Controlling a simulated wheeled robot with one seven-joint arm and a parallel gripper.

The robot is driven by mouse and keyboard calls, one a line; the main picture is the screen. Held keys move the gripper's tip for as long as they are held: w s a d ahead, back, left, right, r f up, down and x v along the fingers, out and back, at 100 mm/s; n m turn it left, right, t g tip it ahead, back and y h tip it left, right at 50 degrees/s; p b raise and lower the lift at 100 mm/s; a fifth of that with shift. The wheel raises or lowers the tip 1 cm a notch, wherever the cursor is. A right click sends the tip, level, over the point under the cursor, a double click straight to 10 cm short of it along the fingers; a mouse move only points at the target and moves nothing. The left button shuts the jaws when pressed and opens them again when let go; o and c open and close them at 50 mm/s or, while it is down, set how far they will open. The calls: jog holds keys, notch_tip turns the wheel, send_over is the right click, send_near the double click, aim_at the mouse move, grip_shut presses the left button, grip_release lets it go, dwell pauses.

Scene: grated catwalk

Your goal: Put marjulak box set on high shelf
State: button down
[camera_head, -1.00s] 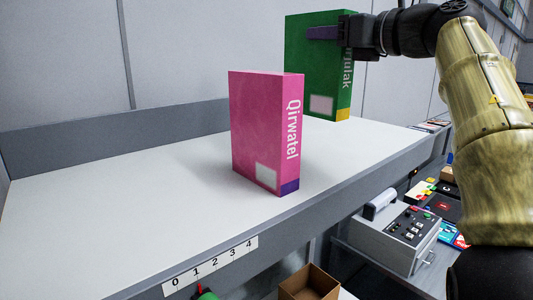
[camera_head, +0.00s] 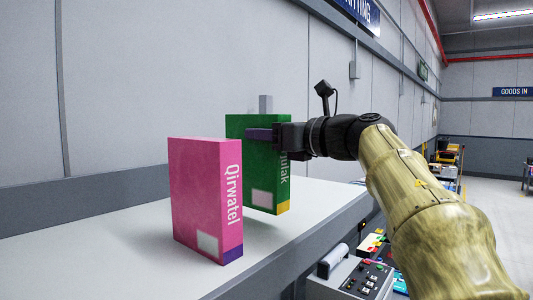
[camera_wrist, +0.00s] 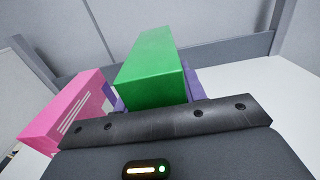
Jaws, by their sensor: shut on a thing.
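The marjulak box set is a green box (camera_head: 247,165) with a yellow lower corner and white lettering, of which "ulak" shows. My gripper (camera_head: 262,135) is shut on its upper part, and purple fingers lie across it. The box is upright over the white high shelf (camera_head: 110,255), behind and right of a pink box; I cannot tell whether its bottom touches the shelf. In the wrist view the green box (camera_wrist: 150,65) stands between the fingers, its lower part hidden by my gripper.
The pink "Qirwatel" box (camera_head: 200,200) stands upright on the shelf, close to the green box. It also shows in the wrist view (camera_wrist: 65,115). A grey wall (camera_head: 200,70) runs behind. A grey control box (camera_head: 350,275) sits lower, right of the shelf edge.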

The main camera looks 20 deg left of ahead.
jog(key=shift+f, duration=1.9)
jog(key=c, duration=0.8)
grip_release()
jog(key=b, duration=0.6)
send_near(267, 151)
jog(key=shift+w+d+f, duration=0.15)
jog(key=shift+w+d, duration=0.1)
jog(key=shift+w, duration=0.2)
jog(key=shift+w+d+f, duration=0.2)
jog(key=shift+w, duration=0.3)
jog(key=shift+w, duration=0.15)
